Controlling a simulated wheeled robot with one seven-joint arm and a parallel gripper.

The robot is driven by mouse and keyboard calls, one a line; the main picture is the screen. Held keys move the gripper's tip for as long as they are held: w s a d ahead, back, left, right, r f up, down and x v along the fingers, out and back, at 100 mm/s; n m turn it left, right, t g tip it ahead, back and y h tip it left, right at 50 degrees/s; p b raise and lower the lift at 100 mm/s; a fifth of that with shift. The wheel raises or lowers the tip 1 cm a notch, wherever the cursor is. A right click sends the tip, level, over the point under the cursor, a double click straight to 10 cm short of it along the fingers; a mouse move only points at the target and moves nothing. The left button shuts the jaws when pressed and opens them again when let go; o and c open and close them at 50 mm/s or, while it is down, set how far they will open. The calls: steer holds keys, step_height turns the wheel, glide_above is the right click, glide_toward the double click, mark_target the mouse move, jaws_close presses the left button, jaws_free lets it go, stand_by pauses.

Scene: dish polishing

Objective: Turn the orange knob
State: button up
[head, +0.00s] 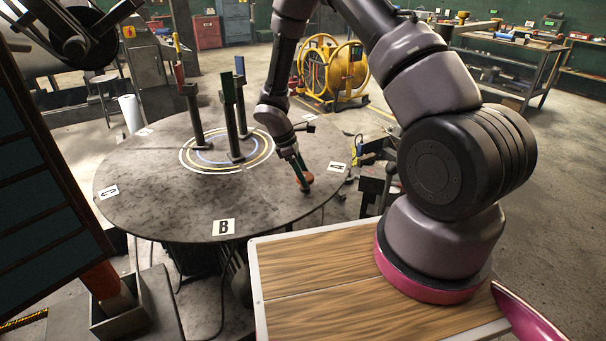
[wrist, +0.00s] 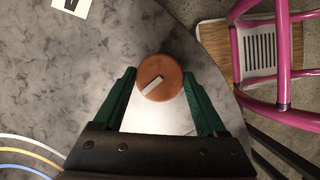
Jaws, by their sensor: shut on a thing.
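The orange knob (wrist: 168,74) is round with a pale slanted pointer mark on its face. It sits near the edge of the round grey table (head: 150,193). In the head view, the knob (head: 305,184) shows below my gripper (head: 300,170) at the table's right side. In the wrist view, the green fingers of my gripper (wrist: 159,80) are on either side of the knob, and the gripper is shut on it. The underside of the knob is hidden.
Several dark upright posts (head: 232,115) stand near the painted rings at the table's middle. Letter cards, including B (head: 223,227), lie near the rim. A clamp-like fixture (head: 372,165) is just right of the table. My wooden-topped base is in front.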

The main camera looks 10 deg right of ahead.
steer(key=m+g, duration=0.1)
steer(key=m, duration=0.2)
steer(key=m+g+y, duration=0.1)
steer(key=m, duration=0.2)
steer(key=shift+w+d+m+y, duration=0.1)
steer(key=shift+w+m+y, duration=0.1)
steer(key=shift+m+y, duration=0.15)
steer(key=shift+m, duration=0.25)
steer(key=o, duration=1.3)
steer(key=shift+r, duration=0.1)
steer(key=v, duration=1)
steer(key=shift+w+r, duration=0.25)
